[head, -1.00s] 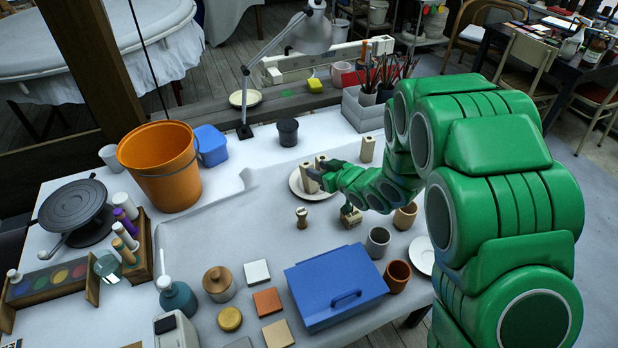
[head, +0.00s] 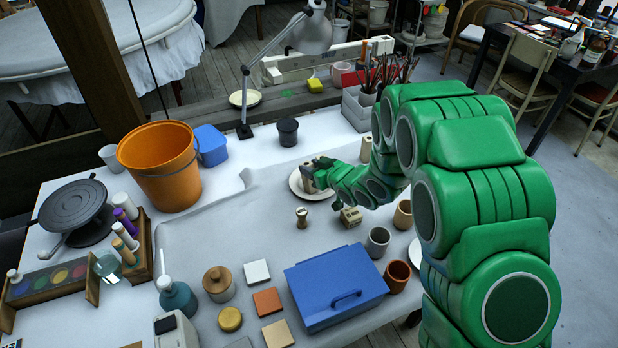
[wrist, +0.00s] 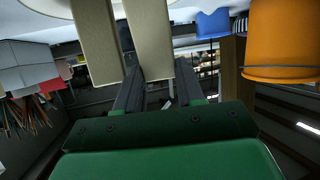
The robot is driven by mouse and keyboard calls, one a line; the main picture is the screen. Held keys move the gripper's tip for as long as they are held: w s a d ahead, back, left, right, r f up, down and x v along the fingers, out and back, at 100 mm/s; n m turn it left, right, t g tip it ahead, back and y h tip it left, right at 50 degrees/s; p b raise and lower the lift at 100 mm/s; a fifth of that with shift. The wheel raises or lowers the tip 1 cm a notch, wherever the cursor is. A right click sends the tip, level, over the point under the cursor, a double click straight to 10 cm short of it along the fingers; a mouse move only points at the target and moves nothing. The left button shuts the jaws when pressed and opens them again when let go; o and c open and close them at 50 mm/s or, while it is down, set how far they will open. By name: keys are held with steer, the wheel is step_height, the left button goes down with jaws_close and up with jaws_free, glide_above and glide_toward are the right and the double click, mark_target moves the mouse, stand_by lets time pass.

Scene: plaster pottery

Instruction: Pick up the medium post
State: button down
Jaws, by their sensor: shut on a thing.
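My gripper (head: 317,170) is at the white plate (head: 296,187) on the table, shut on a pale beige post. In the wrist view, this post (wrist: 150,38) is between my two dark fingers (wrist: 158,90). A second beige post (wrist: 94,42) is close beside it to the left, outside the fingers. In the head view the posts at the plate (head: 307,177) are partly covered by my gripper. Another beige post (head: 366,149) stands farther back, partly behind my arm. I cannot tell whether the held post touches the plate.
A small wooden block (head: 351,217), a small knobbed piece (head: 302,217) and cups (head: 378,241) stand just in front. A dark cup (head: 288,132) and a lamp (head: 245,130) are behind. A blue box (head: 335,287) is nearer. The grey cloth left of the plate is clear.

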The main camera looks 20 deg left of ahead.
stand_by(0.3)
step_height(320, 180, up, 18)
steer(key=f, duration=0.1)
steer(key=s+d+f+n+y, duration=0.1)
steer(key=s+d+y, duration=0.1)
steer(key=s, duration=0.3)
steer(key=s+d+f+y, duration=0.2)
steer(key=s, duration=0.4)
steer(key=shift+n, duration=0.3)
steer(key=shift+w+a+f, duration=1.3)
steer(key=shift+w+f, duration=0.3)
steer(key=shift+w, duration=0.3)
steer(key=shift+w+a+f, duration=1.35)
steer(key=shift+w+f, duration=0.3)
steer(key=shift+w, duration=0.3)
steer(key=shift+w+a+f, duration=1.3)
steer(key=shift+w+f, duration=0.3)
steer(key=shift+w, duration=0.3)
steer(key=shift+f+g, duration=0.3)
steer(key=shift+f, duration=1.25)
steer(key=shift+f, duration=0.25)
